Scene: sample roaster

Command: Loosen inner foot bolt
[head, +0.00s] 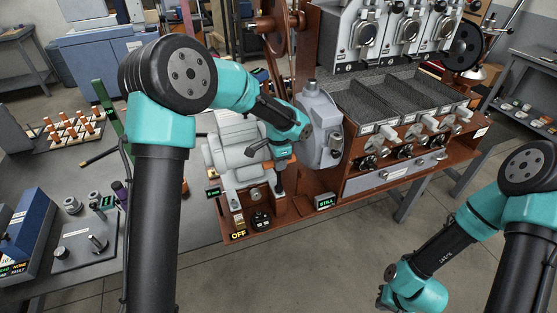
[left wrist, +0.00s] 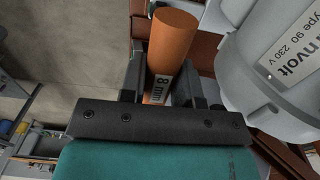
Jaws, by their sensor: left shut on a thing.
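My left gripper (head: 279,178) reaches down beside the grey motor (head: 232,150) on the red-brown machine frame. In the left wrist view its fingers (left wrist: 172,98) are shut on an orange tool handle (left wrist: 173,42) marked "8 mm". The motor's rounded grey housing (left wrist: 268,76), with a white label, is close to the right of the handle. The tool's working end is hidden, and I cannot make out the inner foot bolt or whether the tool touches it. My right arm comes in at the lower right of the head view; its fingers do not show.
A "STILL" display (head: 325,202) and an "OFF" display (head: 238,235) are on the frame near the motor base. A grey rounded housing (head: 320,125) stands right of the gripper. A rack of orange-and-white pegs (head: 72,132) is on the left bench. Floor is clear between the frame and my right arm.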

